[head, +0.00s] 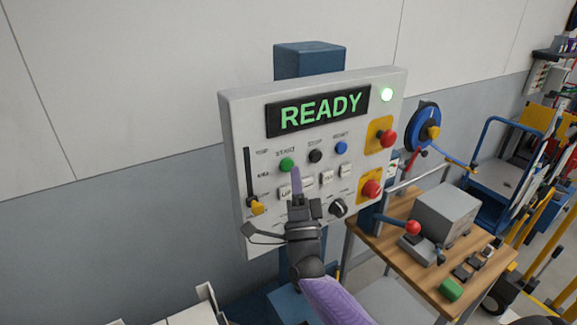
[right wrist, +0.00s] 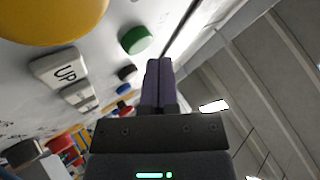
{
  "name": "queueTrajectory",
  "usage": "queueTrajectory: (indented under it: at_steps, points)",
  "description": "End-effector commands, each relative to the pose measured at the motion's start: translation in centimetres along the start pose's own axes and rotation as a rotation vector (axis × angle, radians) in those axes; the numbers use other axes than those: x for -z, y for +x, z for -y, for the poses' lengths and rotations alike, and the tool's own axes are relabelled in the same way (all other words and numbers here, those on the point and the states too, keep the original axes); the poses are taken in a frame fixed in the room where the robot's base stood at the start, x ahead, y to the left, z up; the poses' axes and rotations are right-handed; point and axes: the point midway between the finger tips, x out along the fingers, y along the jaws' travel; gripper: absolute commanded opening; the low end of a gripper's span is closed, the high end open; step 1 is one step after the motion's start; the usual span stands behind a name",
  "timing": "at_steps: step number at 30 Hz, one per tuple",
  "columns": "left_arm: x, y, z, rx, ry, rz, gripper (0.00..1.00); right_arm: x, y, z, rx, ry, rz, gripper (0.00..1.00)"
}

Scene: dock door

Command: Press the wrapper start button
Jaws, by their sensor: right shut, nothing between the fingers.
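The control panel (head: 240,130) is a pale box on a blue post, with a lit display reading READY (head: 320,110). The green START button (head: 287,165) is at the upper left of its button row; it also shows in the right wrist view (right wrist: 136,40). My right gripper (head: 296,172) is shut and empty, its fingertips pointing up just right of and below the green button in the head view. In the right wrist view the fingertips (right wrist: 158,64) appear below and right of the green button. I cannot tell whether they touch the panel. My left gripper is not in view.
Beside START are a black STOP button (head: 315,156) and a blue button (head: 341,148). Red mushroom buttons (head: 389,138) are at the right, a yellow-knobbed slider (head: 257,208) at the left. A wooden table (head: 400,262) with a grey device stands to the right.

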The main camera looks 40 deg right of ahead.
Motion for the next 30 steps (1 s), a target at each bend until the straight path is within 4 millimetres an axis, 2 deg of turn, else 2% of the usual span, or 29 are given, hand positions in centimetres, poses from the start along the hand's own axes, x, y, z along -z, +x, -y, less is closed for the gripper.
queueTrajectory:
  at_steps: [30]
  points:
    - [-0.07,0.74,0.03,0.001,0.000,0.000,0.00,-0.43,0.60,-0.41,0.000,0.000,0.000,0.00]
